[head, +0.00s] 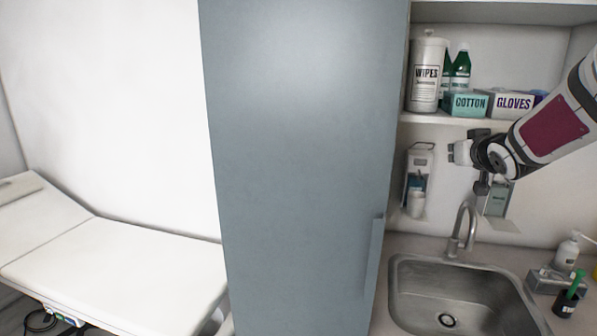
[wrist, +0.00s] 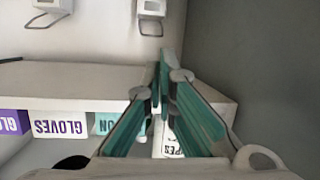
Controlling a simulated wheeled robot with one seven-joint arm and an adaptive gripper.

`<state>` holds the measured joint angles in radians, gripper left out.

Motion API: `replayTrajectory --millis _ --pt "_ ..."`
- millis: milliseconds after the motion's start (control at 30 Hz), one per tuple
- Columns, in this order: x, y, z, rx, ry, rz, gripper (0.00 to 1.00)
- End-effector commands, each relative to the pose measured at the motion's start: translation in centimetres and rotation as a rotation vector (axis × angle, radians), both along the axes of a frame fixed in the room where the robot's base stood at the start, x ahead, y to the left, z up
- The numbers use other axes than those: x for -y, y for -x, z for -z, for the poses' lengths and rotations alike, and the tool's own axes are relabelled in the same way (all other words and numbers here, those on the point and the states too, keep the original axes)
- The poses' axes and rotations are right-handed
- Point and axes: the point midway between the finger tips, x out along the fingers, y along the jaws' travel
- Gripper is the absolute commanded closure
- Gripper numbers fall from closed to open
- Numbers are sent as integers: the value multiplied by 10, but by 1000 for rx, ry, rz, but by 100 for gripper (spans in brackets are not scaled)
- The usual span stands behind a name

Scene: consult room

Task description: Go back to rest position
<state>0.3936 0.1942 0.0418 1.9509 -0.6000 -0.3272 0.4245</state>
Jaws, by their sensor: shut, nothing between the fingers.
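My gripper (head: 458,152) is in front of the shelf unit at the right of the head view, just below the upper shelf and above the sink. It points left toward the tall grey-blue cabinet door. In the wrist view the teal finger pads of my gripper (wrist: 163,78) come together at their tips, with nothing between them. My arm reaches in from the right edge of the head view.
A wipes canister (head: 427,73), a cotton box (head: 466,103) and a gloves box (head: 512,104) stand on the shelf. A wall dispenser (head: 418,180) hangs behind. The cabinet door (head: 290,170), faucet (head: 463,228) and sink (head: 450,290) are close by. An exam bed (head: 120,270) stands left.

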Motion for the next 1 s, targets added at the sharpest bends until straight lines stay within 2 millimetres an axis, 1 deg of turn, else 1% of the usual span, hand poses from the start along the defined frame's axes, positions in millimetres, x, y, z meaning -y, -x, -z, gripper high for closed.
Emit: replayTrajectory --millis 33,67,133,267,300,367,400,467,500,567,600,667,700,800,833,900,1000 --pt "-10 8 -4 -20 5 14 100" --pt "-15 15 -5 -39 9 24 100" --pt "-29 35 -4 -91 10 50 100" --pt "-57 81 4 -205 2 84 100" --pt "-65 97 9 -242 -4 91 100" --pt "-79 122 18 -299 -13 94 100" --pt "-88 139 24 -338 -22 92 100" --pt "-102 166 36 -398 -36 85 100" --pt "-111 184 45 -438 -45 77 100" --pt "-125 212 59 -500 -61 58 100" --pt "-135 230 68 -541 -72 42 100" --pt "-147 255 82 -597 -86 15 100" --pt "-155 271 91 -631 -96 -3 100" --pt "-171 303 109 -703 -114 -47 100" --pt "-174 311 113 -719 -118 -59 100" --pt "-180 324 121 -750 -125 -79 100" --pt "-184 335 126 -774 -130 -94 100"
